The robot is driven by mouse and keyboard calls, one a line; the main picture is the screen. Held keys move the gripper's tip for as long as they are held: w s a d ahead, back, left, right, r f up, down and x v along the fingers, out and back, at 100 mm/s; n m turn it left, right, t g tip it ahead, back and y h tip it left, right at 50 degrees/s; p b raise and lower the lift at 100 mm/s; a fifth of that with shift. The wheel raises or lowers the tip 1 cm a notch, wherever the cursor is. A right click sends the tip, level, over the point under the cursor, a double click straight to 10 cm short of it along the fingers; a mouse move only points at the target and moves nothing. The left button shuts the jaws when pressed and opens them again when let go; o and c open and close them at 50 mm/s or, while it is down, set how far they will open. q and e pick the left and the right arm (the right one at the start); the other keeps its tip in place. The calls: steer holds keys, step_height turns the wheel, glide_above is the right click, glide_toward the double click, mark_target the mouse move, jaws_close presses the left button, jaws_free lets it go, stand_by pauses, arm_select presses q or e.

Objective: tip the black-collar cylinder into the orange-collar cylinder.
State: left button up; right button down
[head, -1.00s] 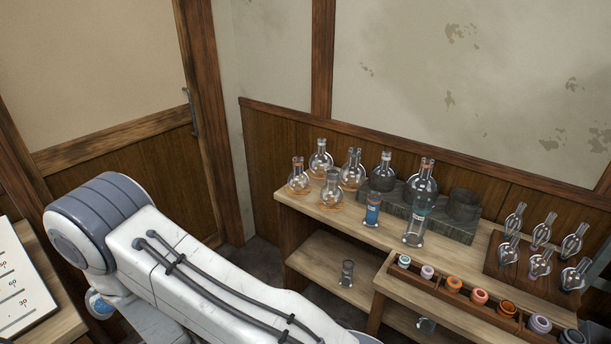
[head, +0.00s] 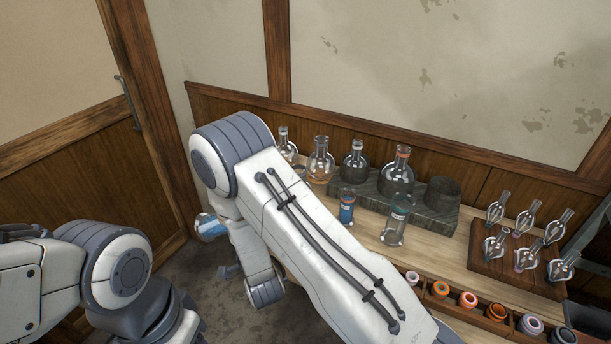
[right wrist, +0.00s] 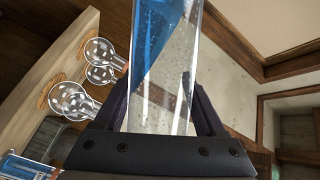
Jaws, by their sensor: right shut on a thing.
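My right gripper (right wrist: 160,108) is shut on a clear glass cylinder (right wrist: 163,75) holding blue liquid. The liquid lies slanted along the glass, so the cylinder is tilted. Its collar is not clear. In the head view the held cylinder (head: 209,226) shows as a pale blue piece left of my right arm, clear of the bench; the gripper is mostly hidden there. A short cylinder with blue contents and a reddish-orange top (head: 347,208) stands upright on the bench, apart from the held one. It looks like the orange-collar cylinder. My left gripper is out of view.
A teal-marked cylinder (head: 396,222) stands to the right. Round flasks (head: 320,160) and a grey stone block (head: 433,215) are behind. A rack of bulbs (head: 500,262) and a tray of coloured rings (head: 467,300) are on the right. My right arm hides the bench's left part.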

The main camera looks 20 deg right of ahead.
steer(key=w+d+n+g+p, duration=0.1)
steer(key=d+n+g+p, duration=0.1)
steer(key=d+n+p, duration=0.4)
steer(key=w+d+n+g+y+p, duration=0.1)
steer(key=w+d+n+g+p, duration=0.1)
steer(key=d+n+p, duration=0.5)
steer(key=d+p, duration=0.2)
steer(key=p, duration=0.1)
steer(key=shift+d+r+g, duration=0.2)
steer(key=shift+r+g, duration=0.1)
steer(key=shift+g, duration=0.1)
